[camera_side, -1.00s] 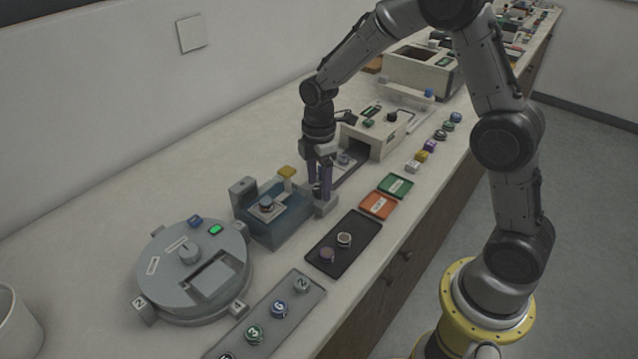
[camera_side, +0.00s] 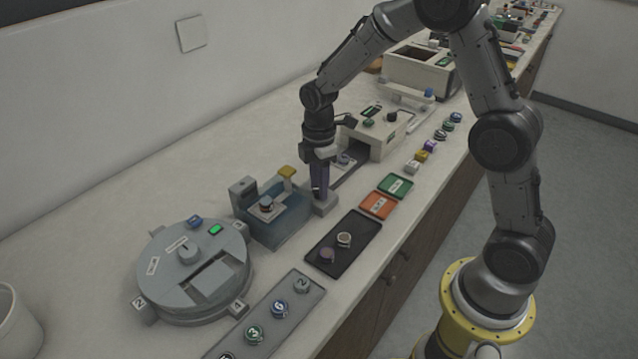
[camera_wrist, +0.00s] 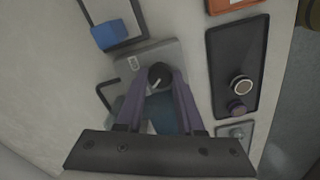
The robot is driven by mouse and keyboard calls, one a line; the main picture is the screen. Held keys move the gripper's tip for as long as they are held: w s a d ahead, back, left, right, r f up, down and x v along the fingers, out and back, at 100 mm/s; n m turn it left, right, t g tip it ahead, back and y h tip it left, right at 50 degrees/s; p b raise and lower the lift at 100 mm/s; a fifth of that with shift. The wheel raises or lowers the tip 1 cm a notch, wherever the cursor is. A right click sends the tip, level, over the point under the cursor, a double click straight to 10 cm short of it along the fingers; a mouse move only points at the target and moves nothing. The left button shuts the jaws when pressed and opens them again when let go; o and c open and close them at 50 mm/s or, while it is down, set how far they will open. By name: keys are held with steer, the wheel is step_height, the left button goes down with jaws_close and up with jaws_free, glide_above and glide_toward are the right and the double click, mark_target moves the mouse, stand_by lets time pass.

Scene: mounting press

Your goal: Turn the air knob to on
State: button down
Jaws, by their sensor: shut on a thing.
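The air knob (camera_wrist: 158,74) is a round black knob with a pale pointer line, on a grey block (camera_wrist: 138,65) with a small white label in the wrist view. My gripper (camera_wrist: 160,84) has its purple fingers on both sides of the knob, shut on it. In the side view my gripper (camera_side: 320,195) points straight down at the grey block (camera_side: 326,206), at the right end of the blue press (camera_side: 275,222). There the fingers line up and hide most of the knob. I cannot read the label clearly.
A black tray (camera_side: 318,262) with two round pieces lies in front of the press. Orange (camera_side: 378,205) and green (camera_side: 395,186) trays lie to its right. A grey round machine (camera_side: 160,285) stands at left.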

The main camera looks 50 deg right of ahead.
steer(key=m, duration=1.2)
steer(key=shift+m, duration=1.8)
steer(key=c, duration=0.5)
jaws_free()
